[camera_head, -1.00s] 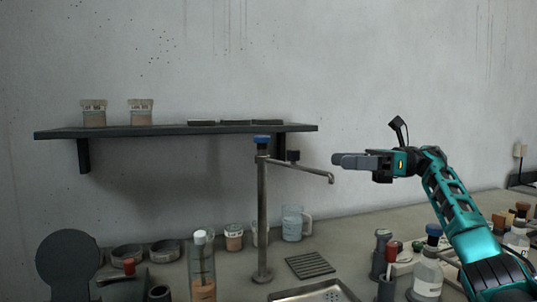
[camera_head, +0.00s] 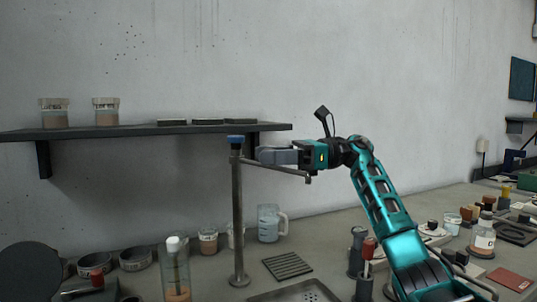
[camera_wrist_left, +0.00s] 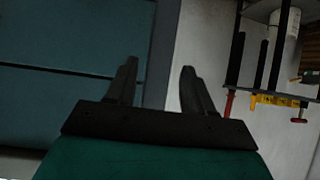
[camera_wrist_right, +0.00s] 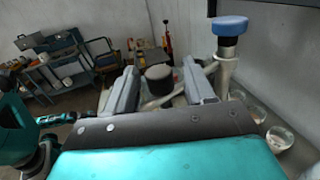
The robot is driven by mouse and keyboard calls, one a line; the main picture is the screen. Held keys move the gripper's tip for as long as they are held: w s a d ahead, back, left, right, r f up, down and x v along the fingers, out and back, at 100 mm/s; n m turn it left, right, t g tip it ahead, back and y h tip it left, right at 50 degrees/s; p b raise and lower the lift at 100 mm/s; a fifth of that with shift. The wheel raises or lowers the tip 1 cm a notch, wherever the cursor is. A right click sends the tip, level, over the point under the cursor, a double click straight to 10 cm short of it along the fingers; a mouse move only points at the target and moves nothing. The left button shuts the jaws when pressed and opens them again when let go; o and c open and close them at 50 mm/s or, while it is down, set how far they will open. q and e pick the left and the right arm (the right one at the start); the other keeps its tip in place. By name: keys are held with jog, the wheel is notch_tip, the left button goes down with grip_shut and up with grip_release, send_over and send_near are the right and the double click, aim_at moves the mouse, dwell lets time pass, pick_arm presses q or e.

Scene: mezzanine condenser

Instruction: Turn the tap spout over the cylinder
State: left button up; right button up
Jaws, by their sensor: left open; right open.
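The tap has an upright metal post (camera_head: 238,215) with a blue cap (camera_head: 235,140). Its thin spout (camera_head: 285,170) points right in the head view, its tip bent down. A tall clear cylinder (camera_head: 175,268) with brownish contents and a white top stands left of the post's foot. My right gripper (camera_head: 263,155) is open beside the post, at spout height. My left gripper (camera_wrist_left: 158,78) is open and empty, outside the head view.
A dark wall shelf (camera_head: 150,130) with two jars runs behind the tap top. A glass jug (camera_head: 270,222), a slatted mat (camera_head: 287,266) and a perforated tray (camera_head: 300,292) lie around the post's foot.

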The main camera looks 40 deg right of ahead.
jog(key=shift+w+a, duration=0.15)
jog(key=shift+a, duration=0.15)
jog(key=shift+c, duration=0.5)
grip_shut()
